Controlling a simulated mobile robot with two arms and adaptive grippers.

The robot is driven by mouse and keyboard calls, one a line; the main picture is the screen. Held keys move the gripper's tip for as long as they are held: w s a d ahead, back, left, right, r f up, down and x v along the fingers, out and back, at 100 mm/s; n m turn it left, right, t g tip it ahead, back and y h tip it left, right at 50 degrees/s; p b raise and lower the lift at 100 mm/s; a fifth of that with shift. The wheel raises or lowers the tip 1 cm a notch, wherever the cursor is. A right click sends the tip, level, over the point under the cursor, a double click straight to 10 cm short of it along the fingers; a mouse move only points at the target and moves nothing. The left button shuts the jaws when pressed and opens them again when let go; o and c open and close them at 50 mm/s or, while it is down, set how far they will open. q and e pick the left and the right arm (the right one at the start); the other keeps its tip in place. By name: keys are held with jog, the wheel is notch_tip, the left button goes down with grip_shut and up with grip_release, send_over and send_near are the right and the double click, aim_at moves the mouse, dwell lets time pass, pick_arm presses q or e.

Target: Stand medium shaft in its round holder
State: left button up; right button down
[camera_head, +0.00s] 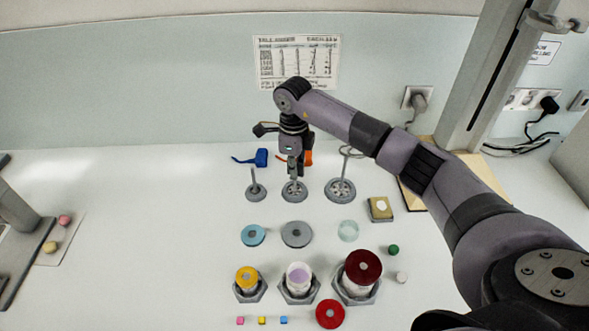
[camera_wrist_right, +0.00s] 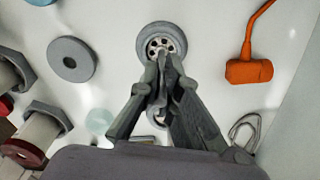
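The round holder (camera_head: 294,195) for the medium shaft is the middle of three grey round bases on the table. It also shows in the right wrist view (camera_wrist_right: 146,39), with a ring of holes around its centre. My right gripper (camera_head: 295,174) points straight down just above this holder. Its fingers (camera_wrist_right: 163,62) are closed together over the holder's centre, with a thin grey shaft (camera_wrist_right: 161,70) between them. The shaft appears upright and lined up with the holder, but the fingers hide most of it. I cannot tell whether its lower end is seated. My left gripper is out of view.
A smaller holder with a short upright shaft (camera_head: 254,180) stands to the left. A larger holder (camera_head: 340,194) with a looped shaft stands close on the right. Blue (camera_head: 253,235), grey (camera_head: 297,234) and glass (camera_head: 348,230) discs lie in front, before three hex-based jars.

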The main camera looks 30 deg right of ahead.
jog(key=c, duration=1.7)
grip_release()
jog(key=o, duration=0.5)
jog(key=shift+o, duration=0.2)
jog(key=shift+r+p, duration=2)
jog(key=shift+r, duration=1.55)
